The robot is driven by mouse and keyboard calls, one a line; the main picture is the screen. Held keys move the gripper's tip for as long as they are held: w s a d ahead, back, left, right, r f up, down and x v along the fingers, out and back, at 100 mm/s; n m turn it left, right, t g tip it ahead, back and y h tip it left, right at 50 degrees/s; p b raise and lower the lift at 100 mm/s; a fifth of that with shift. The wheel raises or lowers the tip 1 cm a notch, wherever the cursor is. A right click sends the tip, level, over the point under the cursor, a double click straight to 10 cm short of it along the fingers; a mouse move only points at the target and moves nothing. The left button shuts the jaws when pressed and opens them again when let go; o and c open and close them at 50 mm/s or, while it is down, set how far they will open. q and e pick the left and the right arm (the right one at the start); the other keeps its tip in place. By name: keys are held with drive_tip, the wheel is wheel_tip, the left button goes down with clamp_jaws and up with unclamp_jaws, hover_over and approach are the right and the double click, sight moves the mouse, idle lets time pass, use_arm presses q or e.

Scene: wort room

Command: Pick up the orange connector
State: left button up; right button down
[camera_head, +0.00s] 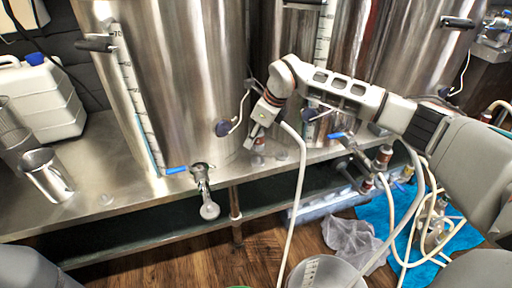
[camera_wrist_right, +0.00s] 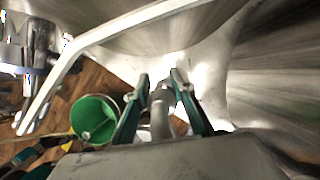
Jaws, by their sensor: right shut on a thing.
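My right gripper (camera_head: 254,137) reaches in from the right and points down beside the middle steel kettle, just above the metal bench. My left gripper is out of view.
Large steel kettles (camera_head: 190,70) stand on the bench (camera_head: 110,190). A valve (camera_head: 203,185) with a blue handle juts forward. A white hose (camera_head: 299,190) hangs down past the bench edge. A bucket (camera_head: 322,273) and a blue cloth (camera_head: 375,222) lie below on the wood floor.

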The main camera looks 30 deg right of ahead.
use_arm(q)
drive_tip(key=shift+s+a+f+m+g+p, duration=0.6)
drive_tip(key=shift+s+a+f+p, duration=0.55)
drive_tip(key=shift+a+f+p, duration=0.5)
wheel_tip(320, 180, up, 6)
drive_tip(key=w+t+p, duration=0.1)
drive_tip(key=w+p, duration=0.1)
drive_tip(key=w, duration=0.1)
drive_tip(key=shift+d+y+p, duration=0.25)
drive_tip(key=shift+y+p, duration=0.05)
use_arm(e)
wheel_tip(320, 180, up, 18)
drive_tip(key=shift+r, duration=0.2)
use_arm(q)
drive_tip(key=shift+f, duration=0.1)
